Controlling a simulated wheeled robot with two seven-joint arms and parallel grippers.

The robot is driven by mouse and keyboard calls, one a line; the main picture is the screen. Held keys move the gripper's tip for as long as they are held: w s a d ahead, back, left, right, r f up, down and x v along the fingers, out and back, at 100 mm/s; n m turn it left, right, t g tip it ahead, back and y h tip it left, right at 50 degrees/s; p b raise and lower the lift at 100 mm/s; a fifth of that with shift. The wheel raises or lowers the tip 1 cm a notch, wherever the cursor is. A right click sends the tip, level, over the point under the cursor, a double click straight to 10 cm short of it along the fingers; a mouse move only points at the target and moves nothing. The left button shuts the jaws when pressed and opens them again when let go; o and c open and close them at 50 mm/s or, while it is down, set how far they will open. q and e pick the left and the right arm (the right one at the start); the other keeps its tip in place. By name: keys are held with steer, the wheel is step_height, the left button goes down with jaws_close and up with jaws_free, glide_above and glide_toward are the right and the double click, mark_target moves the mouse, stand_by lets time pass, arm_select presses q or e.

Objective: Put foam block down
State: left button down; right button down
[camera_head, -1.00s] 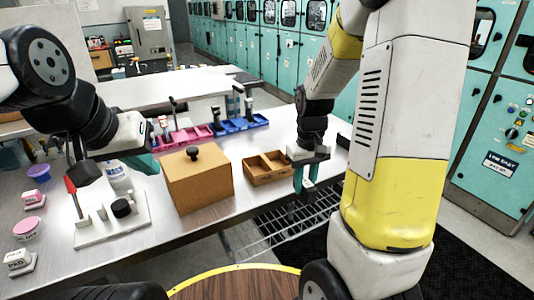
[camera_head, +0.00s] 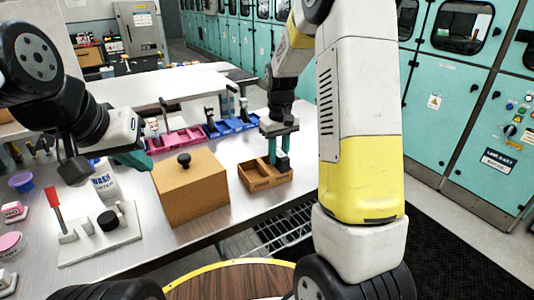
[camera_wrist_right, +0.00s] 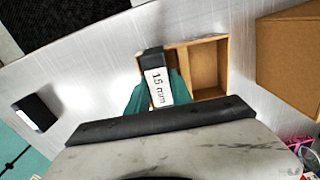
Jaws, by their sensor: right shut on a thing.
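My right gripper (camera_head: 279,162) is shut on a dark foam block (camera_wrist_right: 156,85) with a white "15 mm" label, clear in the right wrist view. It holds the block at the two-compartment wooden tray (camera_head: 245,175), over the compartment on the right in the head view. The other compartment (camera_wrist_right: 205,72) looks empty. I cannot tell whether the block touches the tray floor. My left gripper (camera_head: 132,160) hangs above the table's left part, left of the brown box; whether its fingers are open is unclear.
A brown box with a black knob (camera_head: 184,160) stands close beside the tray. Pink bins (camera_head: 180,140) and blue bins (camera_head: 232,125) lie behind. Another dark labelled block (camera_wrist_right: 36,112) lies apart on the table. A white fixture (camera_head: 100,235) stands at left.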

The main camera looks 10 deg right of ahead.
steer(key=shift+w+a+f, duration=0.1)
steer(key=shift+w+a, duration=0.2)
steer(key=shift+w, duration=0.3)
steer(key=shift+w+f, duration=0.1)
steer(key=shift+f, duration=1.65)
steer(key=shift+f, duration=0.1)
steer(key=c, duration=1.4)
jaws_free()
